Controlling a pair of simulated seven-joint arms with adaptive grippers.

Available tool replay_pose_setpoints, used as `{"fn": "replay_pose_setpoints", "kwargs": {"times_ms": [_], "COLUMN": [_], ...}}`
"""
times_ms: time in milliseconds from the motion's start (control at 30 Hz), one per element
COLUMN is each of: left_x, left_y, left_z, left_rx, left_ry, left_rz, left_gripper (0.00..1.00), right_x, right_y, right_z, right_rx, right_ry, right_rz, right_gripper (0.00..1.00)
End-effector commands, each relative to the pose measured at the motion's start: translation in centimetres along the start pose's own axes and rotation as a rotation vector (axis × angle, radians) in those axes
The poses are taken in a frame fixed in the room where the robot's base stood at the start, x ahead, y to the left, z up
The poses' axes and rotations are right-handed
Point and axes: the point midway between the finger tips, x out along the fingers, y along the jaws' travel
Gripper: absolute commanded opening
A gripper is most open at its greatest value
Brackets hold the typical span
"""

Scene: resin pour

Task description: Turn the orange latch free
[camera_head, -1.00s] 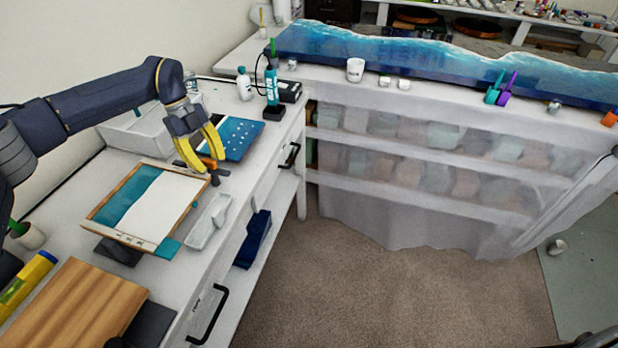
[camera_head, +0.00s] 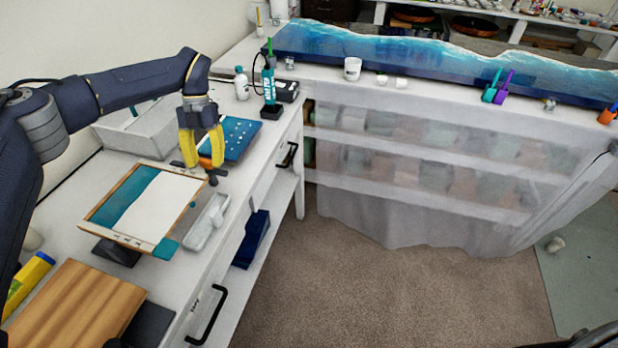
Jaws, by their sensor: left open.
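The orange latch (camera_head: 205,162) is a small orange piece at the far right corner of the wood-framed panel (camera_head: 152,207), close to a dark peg (camera_head: 213,178). The panel has a teal and white face and is raised above the bench on a dark stand. My left gripper (camera_head: 203,164) has yellow fingers that point down and are open, one on each side of the latch in the picture. The fingers partly cover the latch, and I cannot tell whether they touch it. My right gripper is not in view.
A blue dotted board (camera_head: 241,137) lies just behind the gripper. A pale tray (camera_head: 207,222) lies right of the panel. A white bin (camera_head: 128,138) stands behind the panel, and a wooden board (camera_head: 78,306) lies in front.

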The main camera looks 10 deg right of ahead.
Motion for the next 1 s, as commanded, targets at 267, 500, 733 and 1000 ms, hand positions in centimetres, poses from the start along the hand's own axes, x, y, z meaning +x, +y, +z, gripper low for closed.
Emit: {"fn": "replay_pose_setpoints", "kwargs": {"times_ms": [267, 500, 733, 1000], "left_x": [0.0, -3.8, -7.6, -12.1], "left_y": [-0.1, -0.4, -0.9, -1.5], "left_z": [0.0, 0.0, -0.1, -0.2], "left_rx": [0.262, 0.285, 0.284, 0.283], "left_ry": [0.0, -0.003, -0.002, -0.002], "left_rz": [0.109, 0.121, 0.121, 0.121], "left_gripper": [0.36, 0.36, 0.36, 0.36], "right_x": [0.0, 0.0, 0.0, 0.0], "right_y": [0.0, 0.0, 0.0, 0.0], "right_z": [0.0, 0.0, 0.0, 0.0], "right_rx": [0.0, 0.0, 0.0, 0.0], "right_ry": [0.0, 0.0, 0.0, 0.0], "right_rz": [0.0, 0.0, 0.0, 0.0], "right_gripper": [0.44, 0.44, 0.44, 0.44]}}
